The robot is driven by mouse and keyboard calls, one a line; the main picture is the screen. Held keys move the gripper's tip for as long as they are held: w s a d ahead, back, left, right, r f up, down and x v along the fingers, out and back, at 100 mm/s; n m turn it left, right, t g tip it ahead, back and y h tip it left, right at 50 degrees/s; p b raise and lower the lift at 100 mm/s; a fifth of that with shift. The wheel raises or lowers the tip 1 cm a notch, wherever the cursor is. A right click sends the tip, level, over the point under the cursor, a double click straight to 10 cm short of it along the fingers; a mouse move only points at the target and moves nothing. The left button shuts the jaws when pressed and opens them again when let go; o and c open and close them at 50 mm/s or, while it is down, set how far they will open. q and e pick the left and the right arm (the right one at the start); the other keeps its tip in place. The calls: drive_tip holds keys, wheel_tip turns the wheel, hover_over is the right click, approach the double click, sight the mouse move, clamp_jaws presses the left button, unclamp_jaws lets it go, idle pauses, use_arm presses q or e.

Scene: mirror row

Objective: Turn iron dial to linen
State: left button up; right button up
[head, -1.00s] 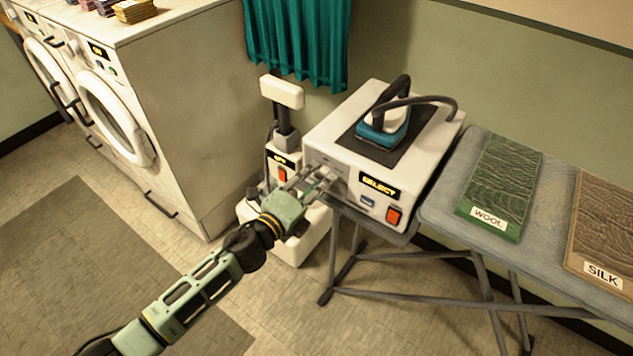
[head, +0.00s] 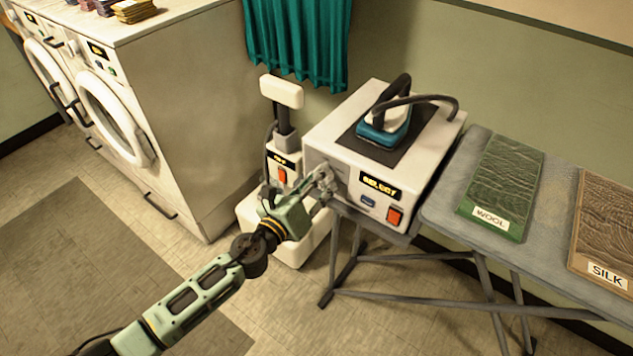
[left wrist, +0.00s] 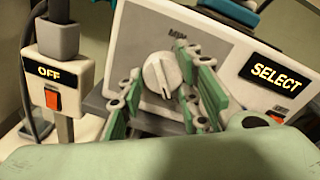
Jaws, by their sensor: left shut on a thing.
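The iron station (head: 345,190) is a white box with a display reading SELECT (head: 381,186); that display also shows in the left wrist view (left wrist: 276,76). Its round white dial (left wrist: 161,74) is on the front panel, left of the display. My left gripper (head: 325,180) is at the dial, shut on it, with its green and grey fingers (left wrist: 160,95) on either side in the left wrist view. Small lettering above the dial is too blurred to read fully. The teal iron (head: 383,130) rests on top of the box. My right gripper is not in view.
A white steamer unit with an OFF display (left wrist: 50,71) and red switch stands left of the box. The ironing board (head: 450,190) carries a green WOOL panel (head: 500,180) and a brown SILK panel (head: 605,225). White washing machines (head: 190,110) stand at the left.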

use_arm(q)
drive_tip(key=shift+a+f+m, duration=0.2)
drive_tip(key=shift+f+m, duration=0.15)
drive_tip(key=shift+m, duration=0.25)
drive_tip(key=shift+r, duration=0.1)
drive_tip(key=o, duration=1.1)
drive_tip(key=shift+w+a, duration=0.1)
drive_tip(key=shift+r, duration=0.15)
drive_tip(key=v, duration=1.2)
